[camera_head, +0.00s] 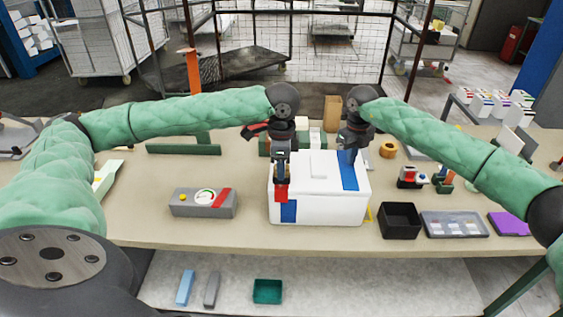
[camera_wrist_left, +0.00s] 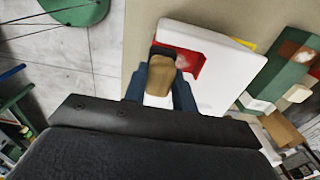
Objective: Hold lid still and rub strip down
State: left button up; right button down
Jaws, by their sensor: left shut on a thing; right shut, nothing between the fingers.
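A white box with a white lid (camera_head: 318,187) stands on the table in the head view; its white surface also fills part of the left wrist view (camera_wrist_left: 222,85). A blue strip (camera_head: 349,178) lies along the lid's right side. Another blue patch (camera_head: 288,211) is on the box's front left.
A grey box with a dial (camera_head: 203,203) stands left of the white box. A black bin (camera_head: 400,220), a compartment tray (camera_head: 453,224) and a purple item (camera_head: 512,223) lie to the right. Small devices (camera_head: 411,178) stand behind them. A lower shelf holds a green bin (camera_head: 267,291).

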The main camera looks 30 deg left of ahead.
pick_arm(q)
jog(key=shift+s+d, duration=0.2)
jog(key=shift+s, duration=0.2)
jog(key=shift+f, duration=1.35)
jog(key=shift+w, duration=0.15)
jog(key=shift+w+a, duration=0.4)
jog(key=shift+w, duration=0.15)
jog(key=shift+w, duration=0.1)
jog(key=shift+w+a, duration=0.45)
jog(key=shift+w, duration=0.1)
jog(key=shift+w+a, duration=0.35)
jog(key=shift+w, duration=0.25)
